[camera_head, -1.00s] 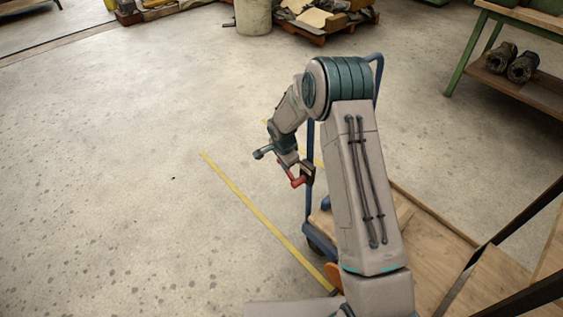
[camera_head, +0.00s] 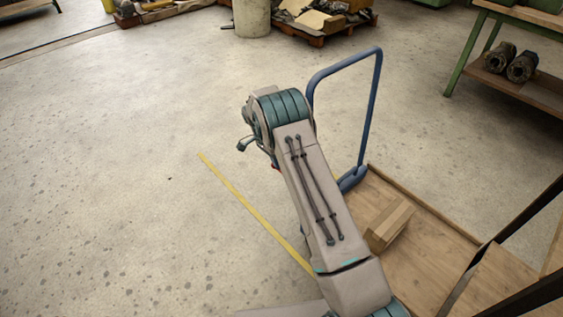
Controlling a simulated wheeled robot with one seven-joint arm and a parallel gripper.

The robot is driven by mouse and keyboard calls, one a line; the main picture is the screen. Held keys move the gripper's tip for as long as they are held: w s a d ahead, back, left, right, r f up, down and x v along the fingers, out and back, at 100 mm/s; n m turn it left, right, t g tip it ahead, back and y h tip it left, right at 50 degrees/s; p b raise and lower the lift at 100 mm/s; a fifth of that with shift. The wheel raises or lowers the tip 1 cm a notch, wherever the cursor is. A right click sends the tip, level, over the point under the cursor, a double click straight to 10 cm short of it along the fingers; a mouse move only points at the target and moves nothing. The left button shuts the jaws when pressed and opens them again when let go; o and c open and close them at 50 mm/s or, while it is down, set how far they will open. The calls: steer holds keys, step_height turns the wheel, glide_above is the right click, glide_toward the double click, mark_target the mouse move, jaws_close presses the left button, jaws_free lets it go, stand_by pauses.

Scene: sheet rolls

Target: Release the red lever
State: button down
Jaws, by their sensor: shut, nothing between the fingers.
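My gripper's fingers are hidden behind my own bent arm. Only a bit of my wrist shows at the elbow's left. Whether my gripper touches the lever cannot be seen.
The cart has a blue tubular handle (camera_head: 372,100) and a wooden deck (camera_head: 430,250) with a wooden block (camera_head: 390,226) on it. A yellow floor line (camera_head: 240,203) runs left of it. A green-legged workbench (camera_head: 468,55) stands at right. The floor at left is clear.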

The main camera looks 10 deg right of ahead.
steer(key=shift+f, duration=0.2)
stand_by(0.3)
steer(key=shift+r, duration=0.1)
steer(key=p+v, duration=0.2)
steer(key=v, duration=1.1)
steer(key=shift+w+a+r, duration=0.2)
steer(key=shift+w+a, duration=0.2)
steer(key=shift+a, duration=0.1)
